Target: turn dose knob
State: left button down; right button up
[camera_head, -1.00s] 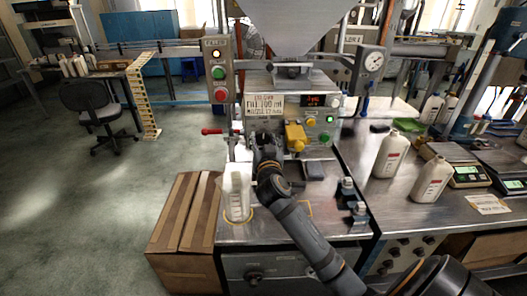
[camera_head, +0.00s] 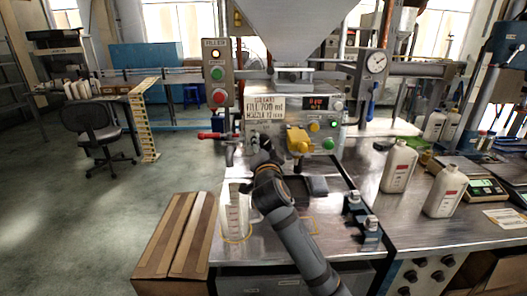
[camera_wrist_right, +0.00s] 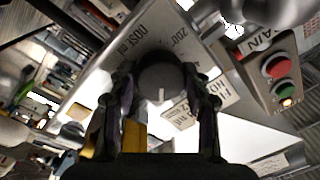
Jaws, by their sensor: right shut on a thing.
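The dose knob (camera_wrist_right: 160,82) is a dark round knob with a white pointer line, set in a light dial plate (camera_wrist_right: 140,40) with printed numbers and "DOSE" lettering. My right gripper (camera_wrist_right: 160,105) has its two fingers on either side of the knob and is shut on it. In the head view my right gripper (camera_head: 262,152) reaches up to the machine's front panel, and its wrist hides most of the knob. The sign (camera_head: 265,107) above reads "FILL 700 ml". A small red display (camera_head: 315,103) sits right of it. My left gripper is not in view.
A yellow lever part (camera_head: 298,140) sticks out right of my gripper, and a red-handled valve (camera_head: 212,136) lies to the left. A clear measuring jug (camera_head: 237,212) stands below. White bottles (camera_head: 398,166) stand on the right bench.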

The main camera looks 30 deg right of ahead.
dwell(0.4)
jog(key=o, duration=1.1)
jog(key=shift+o, duration=0.2)
jog(key=v, duration=0.7)
jog(key=shift+s+a, duration=0.15)
jog(key=shift+s, duration=0.05)
jog(key=shift+f, duration=0.1)
